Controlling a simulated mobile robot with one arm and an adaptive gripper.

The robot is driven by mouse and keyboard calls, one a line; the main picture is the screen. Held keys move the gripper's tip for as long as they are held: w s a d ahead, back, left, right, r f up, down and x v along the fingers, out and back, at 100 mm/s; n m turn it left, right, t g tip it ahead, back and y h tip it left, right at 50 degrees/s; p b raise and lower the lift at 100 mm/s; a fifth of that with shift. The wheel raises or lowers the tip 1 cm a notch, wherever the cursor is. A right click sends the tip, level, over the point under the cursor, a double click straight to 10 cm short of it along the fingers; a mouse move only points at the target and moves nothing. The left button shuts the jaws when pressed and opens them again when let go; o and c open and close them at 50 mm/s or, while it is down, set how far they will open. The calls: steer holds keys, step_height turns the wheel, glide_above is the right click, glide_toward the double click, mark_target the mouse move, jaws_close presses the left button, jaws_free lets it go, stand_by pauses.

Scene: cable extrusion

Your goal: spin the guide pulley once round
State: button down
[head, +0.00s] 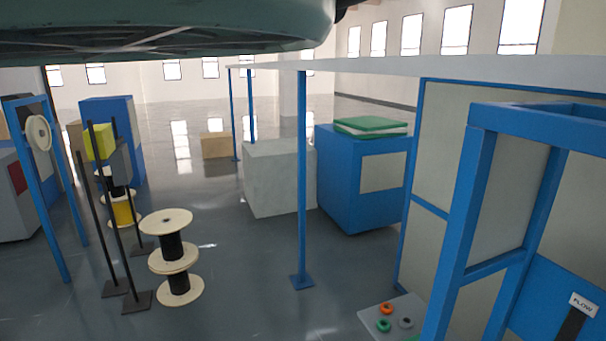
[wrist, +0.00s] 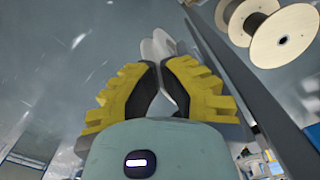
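A pale round disc (head: 38,132), which looks like the guide pulley, is mounted on a blue upright frame (head: 44,190) at the far left of the head view. I cannot make out details of its rim or hub. My gripper (wrist: 165,48) has yellow and black fingers and shows only in the wrist view. Its pale fingertips are close together, with nothing seen between them. The fingers point over the grey floor. The disc cannot be made out in the wrist view, so I cannot tell how far my gripper is from it.
Wooden spools (head: 172,258) stand on the floor at left, beside dark posts on flat feet (head: 138,301). Spools also show in the wrist view (wrist: 283,37), near a long dark bar (wrist: 235,75). A blue post (head: 302,180) and a blue cabinet (head: 345,192) stand further right.

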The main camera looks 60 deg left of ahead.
steer(key=a+f+b, duration=0.1)
steer(key=a+f, duration=0.3)
steer(key=f, duration=0.3)
steer(key=shift+w+a, duration=0.25)
steer(key=shift+a, duration=0.15)
steer(key=shift+w+a, duration=0.25)
steer(key=shift+w, duration=0.05)
stand_by(0.5)
steer(key=shift+r, duration=0.15)
step_height(320, 180, up, 9)
steer(key=p, duration=0.6)
steer(key=shift+p, duration=0.4)
